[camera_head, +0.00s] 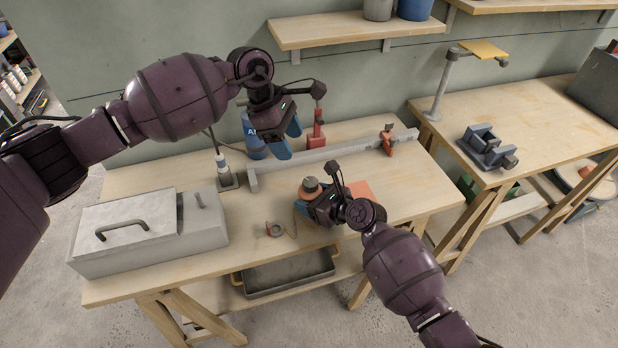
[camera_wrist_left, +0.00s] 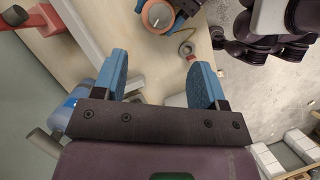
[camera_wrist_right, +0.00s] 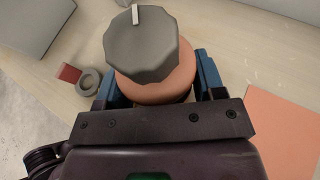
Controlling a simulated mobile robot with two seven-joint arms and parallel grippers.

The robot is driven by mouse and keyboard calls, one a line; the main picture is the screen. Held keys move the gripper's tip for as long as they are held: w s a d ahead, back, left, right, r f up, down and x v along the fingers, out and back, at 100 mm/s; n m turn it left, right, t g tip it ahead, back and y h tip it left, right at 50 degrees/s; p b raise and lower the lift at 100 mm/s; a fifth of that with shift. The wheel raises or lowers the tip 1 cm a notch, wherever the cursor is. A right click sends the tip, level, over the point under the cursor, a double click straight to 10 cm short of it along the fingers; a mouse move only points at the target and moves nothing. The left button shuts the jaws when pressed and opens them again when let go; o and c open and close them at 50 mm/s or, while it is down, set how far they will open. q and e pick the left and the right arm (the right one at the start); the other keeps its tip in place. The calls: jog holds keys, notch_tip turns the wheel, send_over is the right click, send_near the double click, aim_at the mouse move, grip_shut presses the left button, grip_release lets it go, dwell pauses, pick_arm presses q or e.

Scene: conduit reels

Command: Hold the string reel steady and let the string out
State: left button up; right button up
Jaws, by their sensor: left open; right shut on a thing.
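The string reel (camera_head: 311,187) is an orange-pink spool standing on the workbench. The right wrist view shows its faceted grey top (camera_wrist_right: 141,45) with a small pale tab, above an orange body. My right gripper (camera_head: 309,206) is shut around the reel's lower part, one blue finger on each side. My left gripper (camera_head: 287,142) is open and empty above the back of the bench, up and left of the reel. The reel also shows beyond its fingers in the left wrist view (camera_wrist_left: 157,15). A thin tan strand (camera_head: 292,226), possibly string, lies near the reel; its path is unclear.
A grey ring (camera_head: 274,230) with a red piece lies left of the reel. A metal toolbox (camera_head: 130,236) fills the bench's left end. A grey rail (camera_head: 345,154) with an orange clamp (camera_head: 387,142) runs behind. A blue bottle (camera_head: 252,138) stands near my left gripper. An orange sheet (camera_head: 360,191) lies right.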

aim_at(310, 181)
pick_arm(q)
jog(key=x, duration=1.2)
jog(key=shift+d, duration=0.1)
jog(key=shift+c, duration=0.2)
jog(key=c, duration=0.9)
jog(key=shift+n, duration=0.3)
jog(key=shift+n+t, duration=1.1)
jog(key=shift+n, duration=1.4)
jog(key=o, duration=0.9)
